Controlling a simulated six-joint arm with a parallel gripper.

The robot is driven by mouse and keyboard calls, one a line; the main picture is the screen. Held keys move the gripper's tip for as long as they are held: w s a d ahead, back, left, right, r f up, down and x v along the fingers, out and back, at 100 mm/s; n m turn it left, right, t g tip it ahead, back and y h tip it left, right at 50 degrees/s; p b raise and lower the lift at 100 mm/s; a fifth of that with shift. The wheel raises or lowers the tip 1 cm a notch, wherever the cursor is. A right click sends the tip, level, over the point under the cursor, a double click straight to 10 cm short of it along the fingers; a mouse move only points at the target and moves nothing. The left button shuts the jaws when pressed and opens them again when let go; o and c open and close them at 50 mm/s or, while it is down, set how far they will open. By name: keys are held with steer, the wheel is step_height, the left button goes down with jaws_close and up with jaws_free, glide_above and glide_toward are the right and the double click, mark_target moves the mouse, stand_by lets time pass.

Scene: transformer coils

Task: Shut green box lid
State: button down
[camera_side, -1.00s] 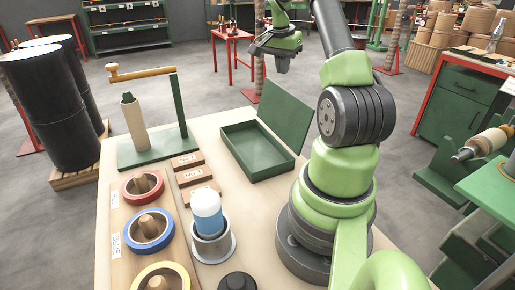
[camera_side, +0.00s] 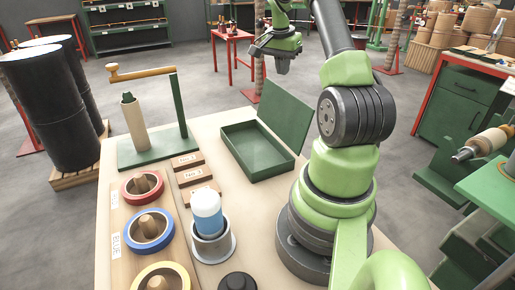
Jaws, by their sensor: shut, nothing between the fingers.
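The green box (camera_side: 258,172) sits on the pale worktop, left of my arm's base. Its lid (camera_side: 284,114) stands open, tilted up along the box's right-hand edge. The inside of the box looks empty. My gripper (camera_side: 282,70) is up in the air, above and beyond the lid in the picture, and apart from it. Its fingers are small and dark here, pointing down and shut with nothing held.
A winding stand (camera_side: 152,150) with a wooden crank stands left of the box. Small wooden labelled blocks (camera_side: 190,168), coloured rings (camera_side: 150,230) and a blue-and-white cylinder (camera_side: 207,212) in a metal cup are nearer. The worktop (camera_side: 262,215) is clear in front of the box.

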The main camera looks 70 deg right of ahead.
mark_target(270, 95)
steer(key=shift+a+x, duration=0.25)
steer(key=shift+x, duration=1)
steer(key=shift+a+x, duration=0.25)
steer(key=shift+x, duration=1)
steer(key=shift+w, duration=0.2)
steer(key=shift+w+a, duration=1.6)
steer(key=shift+a, duration=0.05)
steer(key=shift+r, duration=0.1)
steer(key=d+v, duration=0.1)
steer(key=v, duration=0.6)
steer(key=shift+s+d+r, duration=0.25)
steer(key=shift+r, duration=0.2)
